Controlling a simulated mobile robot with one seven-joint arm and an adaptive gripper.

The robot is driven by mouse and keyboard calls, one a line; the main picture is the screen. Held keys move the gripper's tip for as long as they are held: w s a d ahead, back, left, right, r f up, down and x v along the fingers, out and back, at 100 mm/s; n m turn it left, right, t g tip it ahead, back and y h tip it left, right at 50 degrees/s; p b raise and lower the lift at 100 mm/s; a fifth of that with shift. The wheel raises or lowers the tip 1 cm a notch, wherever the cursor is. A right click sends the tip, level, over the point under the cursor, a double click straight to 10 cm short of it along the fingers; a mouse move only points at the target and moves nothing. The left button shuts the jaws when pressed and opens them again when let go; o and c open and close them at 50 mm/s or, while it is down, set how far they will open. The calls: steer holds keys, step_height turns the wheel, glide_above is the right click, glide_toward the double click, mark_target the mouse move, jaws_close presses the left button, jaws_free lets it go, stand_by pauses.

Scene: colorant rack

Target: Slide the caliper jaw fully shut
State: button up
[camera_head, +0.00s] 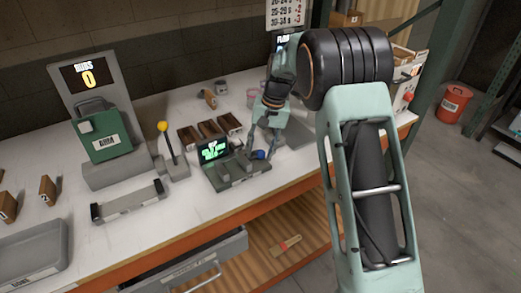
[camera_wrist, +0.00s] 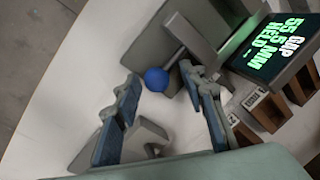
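The caliper (camera_head: 236,181) is a dark grey device on the bench, with grey upright jaw blocks on its base. Its screen (camera_head: 213,149) has green text, which in the wrist view (camera_wrist: 272,45) seems to read a gap of about 55.5 mm and "HELD". A blue ball knob (camera_head: 260,155) sits at its right end. My gripper (camera_wrist: 160,75) is open, pointing down at this end. In the wrist view the blue knob (camera_wrist: 156,79) appears between the fingertips, with space on both sides. Whether the fingers are level with it is unclear.
Brown blocks (camera_head: 209,128) stand behind the caliper. A yellow-knobbed lever (camera_head: 163,127) and a green boxed scale (camera_head: 103,134) stand to the left, with a grey tray (camera_head: 35,252) at the front left. An open drawer (camera_head: 205,262) juts out below the bench edge.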

mark_target(243, 159)
jaws_close()
stand_by(0.3)
steer(key=s+a, duration=0.2)
steer(key=a, duration=0.1)
steer(key=s+a, duration=0.1)
steer(key=a, duration=0.1)
steer(key=shift+s+f, duration=0.15)
steer(key=shift+s, duration=0.1)
steer(key=shift+o, duration=1.7)
jaws_free()
steer(key=shift+s, duration=0.15)
